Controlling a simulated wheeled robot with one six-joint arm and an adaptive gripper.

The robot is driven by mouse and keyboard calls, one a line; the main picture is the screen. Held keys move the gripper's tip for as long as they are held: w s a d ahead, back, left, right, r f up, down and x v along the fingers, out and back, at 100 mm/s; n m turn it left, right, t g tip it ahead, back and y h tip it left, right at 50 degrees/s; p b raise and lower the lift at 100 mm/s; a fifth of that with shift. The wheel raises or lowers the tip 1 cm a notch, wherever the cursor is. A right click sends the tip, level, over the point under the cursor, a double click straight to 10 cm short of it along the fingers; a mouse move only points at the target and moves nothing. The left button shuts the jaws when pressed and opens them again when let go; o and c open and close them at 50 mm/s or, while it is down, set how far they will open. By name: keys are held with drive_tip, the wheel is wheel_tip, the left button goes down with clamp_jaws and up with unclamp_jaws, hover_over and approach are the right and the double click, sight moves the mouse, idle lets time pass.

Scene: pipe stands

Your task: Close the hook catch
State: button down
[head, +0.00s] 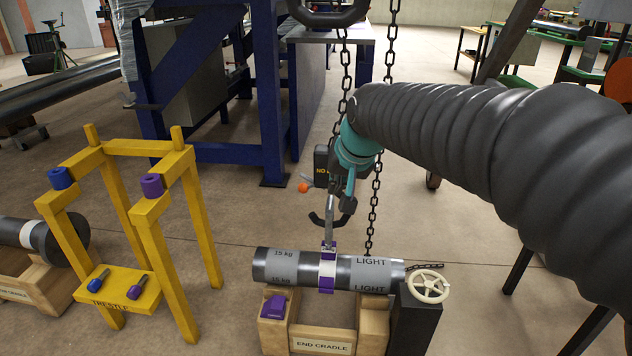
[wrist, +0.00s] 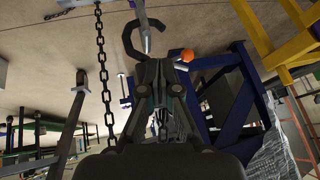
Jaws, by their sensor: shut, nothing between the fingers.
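The black hook (head: 318,221) hangs below a dark hook block (head: 321,165) with yellow lettering. An orange ball (head: 304,187) shows left of the block, above the hook's tip; it looks like the catch's knob, standing away from the tip. In the wrist view the hook (wrist: 130,40) is at the top, and the orange ball (wrist: 187,55) is to its right, near a short silver lever. My gripper (head: 348,199) is shut and empty, close beside the hook at its right in the head view. In the wrist view its fingers (wrist: 158,67) are together, just below the hook. Contact cannot be told.
A grey pipe (head: 283,265) with a purple-white band lies in the wooden end cradle (head: 322,341) below. A metal link stands between band and hook. Chains (head: 374,205) hang beside my gripper. A yellow trestle (head: 195,230) stands left; a blue frame (head: 268,100) is behind.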

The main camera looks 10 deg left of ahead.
drive_tip(key=w+a+r+m+t+y, duration=0.1)
drive_tip(key=w+a+r+m+t, duration=0.1)
drive_tip(key=w+r, duration=0.35)
approach(308, 177)
drive_tip(key=shift+s+a+f+b, duration=0.1)
drive_tip(key=shift+a+f+b, duration=0.35)
drive_tip(key=shift+f, duration=0.35)
drive_tip(key=shift+s+a+f+b, duration=0.15)
drive_tip(key=shift+a+f+b, duration=0.25)
drive_tip(key=shift+f, duration=0.4)
drive_tip(key=shift+a, duration=0.25)
